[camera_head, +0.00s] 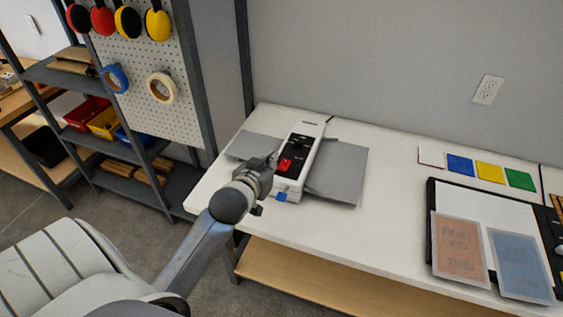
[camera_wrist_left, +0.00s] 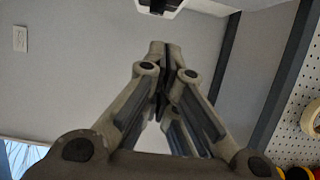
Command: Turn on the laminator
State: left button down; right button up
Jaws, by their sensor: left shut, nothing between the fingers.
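The laminator (camera_head: 305,150) is a white machine with a black top panel, standing near the left end of the white table. A red switch (camera_head: 286,165) sits on its panel, and a small blue part (camera_head: 281,197) is at its near end. I cannot tell the switch's position. My left gripper (camera_head: 273,159) is shut and empty, just left of the red switch; I cannot tell whether it touches. In the left wrist view its closed fingers (camera_wrist_left: 160,60) point up toward a white edge of the laminator (camera_wrist_left: 160,6). My right gripper is not in view.
Flat grey panels (camera_head: 337,170) extend from both sides of the laminator. Colored cards (camera_head: 489,173) and a dark board with laminated sheets (camera_head: 458,245) lie at the right. The middle of the white table (camera_head: 390,210) is clear. A shelf with pegboard (camera_head: 150,85) stands left.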

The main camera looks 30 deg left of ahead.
pick_arm(q)
jog(key=p, duration=0.2)
send_over(281, 175)
jog(key=w, duration=0.1)
jog(key=f, duration=0.3)
jog(key=shift+a+f, duration=0.15)
jog(key=shift+a, duration=0.05)
notch_tip(281, 175, down, 3)
jog(key=shift+s+r, duration=0.15)
jog(key=shift+r, duration=0.05)
jog(key=shift+s+d+f, duration=0.1)
jog(key=shift+s+f, duration=0.05)
jog(key=shift+f, duration=0.6)
jog(key=shift+s+f, duration=0.15)
jog(key=shift+f, duration=0.4)
jog(key=shift+r, duration=0.2)
